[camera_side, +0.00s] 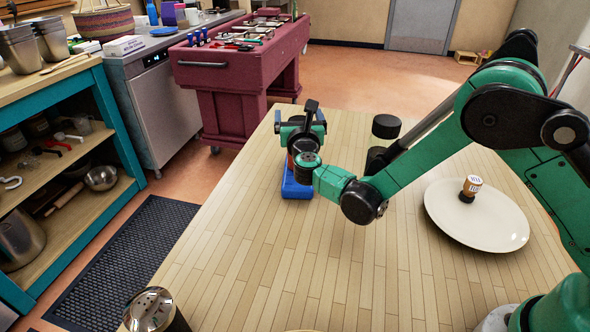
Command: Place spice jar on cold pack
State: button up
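The blue cold pack (297,188) lies on the wooden table, partly hidden by my arm's end. My gripper (299,143) is just above its far part, seen from behind. A small orange-red patch (291,160) shows between my gripper and the pack; it may be part of a jar, but my wrist hides most of it. I cannot tell whether the fingers are closed on it or whether it touches the pack. A jar with a black lid (386,126) stands behind my forearm, its body partly hidden.
A white plate (480,232) at the right holds a small labelled bottle (471,187). A metal-topped shaker (150,311) stands at the near left edge. The table's near middle is clear. A maroon cart (235,80) stands beyond the table.

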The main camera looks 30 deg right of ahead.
jog(key=shift+s+a+r, duration=0.1)
jog(key=shift+r, duration=0.1)
jog(key=v, duration=1.1)
notch_tip(320, 180, up, 12)
jog(key=a+n+t+y, duration=0.2)
jog(key=n+y, duration=1.1)
jog(key=n, duration=1.4)
jog(key=s+d+f+n+g+h, duration=0.2)
jog(key=s+d+f+n+g, duration=0.3)
jog(key=s+n, duration=0.2)
jog(key=s+d+f+n+g+h, duration=0.2)
jog(key=s+d+f+n+g, duration=0.3)
jog(key=s+n+g, duration=0.1)
jog(key=shift+s+d+n+h, duration=0.2)
jog(key=shift+s+n+h, duration=0.2)
jog(key=shift+s+n, duration=0.3)
